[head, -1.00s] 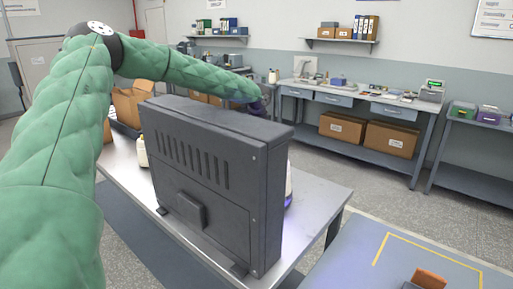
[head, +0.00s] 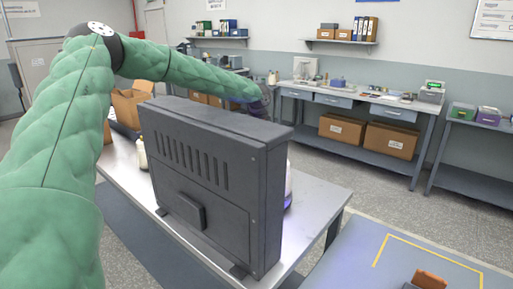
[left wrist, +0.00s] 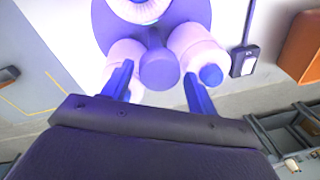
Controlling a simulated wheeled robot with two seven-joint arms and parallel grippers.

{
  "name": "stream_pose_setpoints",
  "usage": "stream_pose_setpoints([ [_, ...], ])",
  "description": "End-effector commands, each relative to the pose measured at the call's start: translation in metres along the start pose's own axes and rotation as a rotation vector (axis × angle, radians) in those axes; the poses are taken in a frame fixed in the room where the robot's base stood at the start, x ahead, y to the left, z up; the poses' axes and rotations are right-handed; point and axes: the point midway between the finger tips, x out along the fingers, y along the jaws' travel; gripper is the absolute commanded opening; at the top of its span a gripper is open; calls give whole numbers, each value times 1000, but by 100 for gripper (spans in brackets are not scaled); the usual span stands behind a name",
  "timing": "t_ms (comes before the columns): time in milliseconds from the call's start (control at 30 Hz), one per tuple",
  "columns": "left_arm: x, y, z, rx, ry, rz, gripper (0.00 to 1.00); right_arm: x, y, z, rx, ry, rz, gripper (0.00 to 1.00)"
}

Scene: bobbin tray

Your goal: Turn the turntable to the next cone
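In the left wrist view the turntable (left wrist: 112,28) is a purple-lit disc carrying white cones; one cone (left wrist: 124,62) is at its left, another (left wrist: 197,48) at its right, and part of a third (left wrist: 140,8) shows at the top. A round purple knob (left wrist: 159,69) lies between the two near cones. My left gripper (left wrist: 159,85) is open, its fingers apart on either side of the knob; I cannot tell whether they touch anything. In the head view a dark cabinet hides the turntable and my left fingertips; a white cone (head: 289,182) shows past its right edge. My right gripper is out of view.
The dark grey vented cabinet (head: 205,165) stands on a metal table (head: 318,200), blocking the head view. Another white cone (head: 142,154) and a cardboard box (head: 127,106) are at left. A blue surface with a yellow line (head: 350,262) is at lower right.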

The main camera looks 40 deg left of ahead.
Motion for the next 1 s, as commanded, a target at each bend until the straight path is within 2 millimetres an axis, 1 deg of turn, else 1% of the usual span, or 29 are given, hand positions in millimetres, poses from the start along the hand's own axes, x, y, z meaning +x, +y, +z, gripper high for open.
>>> stream_pose_setpoints([
  [267,2,1,1,0,-3,2,67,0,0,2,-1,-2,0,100],
  [400,-3,1,1,0,-2,2,67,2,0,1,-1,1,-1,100],
  [567,-22,1,0,0,0,2,67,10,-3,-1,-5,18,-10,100],
  [800,-59,0,-1,0,0,1,67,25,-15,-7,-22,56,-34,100],
  [1000,-74,0,0,1,-2,2,67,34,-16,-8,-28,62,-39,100],
])
